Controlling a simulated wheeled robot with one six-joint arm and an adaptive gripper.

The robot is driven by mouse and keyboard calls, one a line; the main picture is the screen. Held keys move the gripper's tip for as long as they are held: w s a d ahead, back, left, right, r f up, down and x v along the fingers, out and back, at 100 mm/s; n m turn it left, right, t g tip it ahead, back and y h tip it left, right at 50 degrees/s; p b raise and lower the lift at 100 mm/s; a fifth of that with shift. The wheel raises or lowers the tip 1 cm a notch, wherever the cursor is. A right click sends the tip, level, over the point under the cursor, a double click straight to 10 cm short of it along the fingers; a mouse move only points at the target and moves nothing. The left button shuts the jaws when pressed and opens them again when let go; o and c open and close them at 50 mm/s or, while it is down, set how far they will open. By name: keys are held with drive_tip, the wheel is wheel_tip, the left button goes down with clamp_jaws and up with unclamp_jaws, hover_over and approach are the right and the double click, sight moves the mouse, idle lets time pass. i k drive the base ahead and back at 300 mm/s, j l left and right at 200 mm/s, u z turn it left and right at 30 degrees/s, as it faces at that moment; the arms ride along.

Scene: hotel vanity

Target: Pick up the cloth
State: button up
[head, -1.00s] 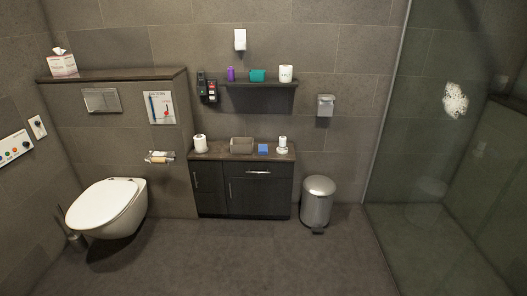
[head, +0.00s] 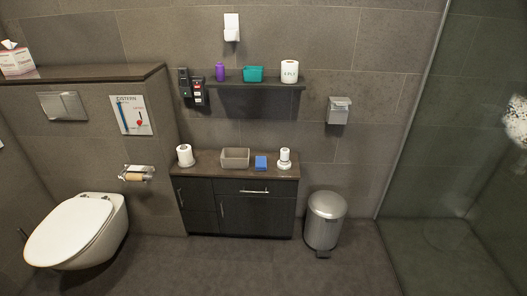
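A small blue item (head: 261,163), which may be the cloth, rests on the top of the dark vanity cabinet (head: 218,168). It is too small to tell whether it is folded fabric. It sits between a grey-brown open box (head: 235,158) on its left and a white stacked item (head: 285,159) on its right, apart from both. My gripper is not in view.
A white roll (head: 185,155) stands at the vanity's left end. A shelf (head: 262,86) above holds a purple bottle (head: 220,72), a teal container (head: 253,74) and a paper roll (head: 289,71). A toilet (head: 82,230) and a metal bin (head: 324,222) flank the vanity. The floor in front is clear.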

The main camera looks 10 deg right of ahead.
sight(261, 161)
drive_tip(key=i+l, duration=0.2)
drive_tip(key=i, duration=0.4)
drive_tip(key=i+l, duration=0.15)
drive_tip(key=i, duration=0.4)
drive_tip(key=i+l, duration=0.2)
drive_tip(key=i, duration=0.4)
drive_tip(key=i+l+u, duration=0.1)
drive_tip(key=i+u, duration=0.25)
drive_tip(key=i+l+u, duration=0.1)
drive_tip(key=u, duration=0.25)
drive_tip(key=i+l+u, duration=0.2)
drive_tip(key=u, duration=0.2)
drive_tip(key=i+u, duration=0.25)
drive_tip(key=i, duration=0.25)
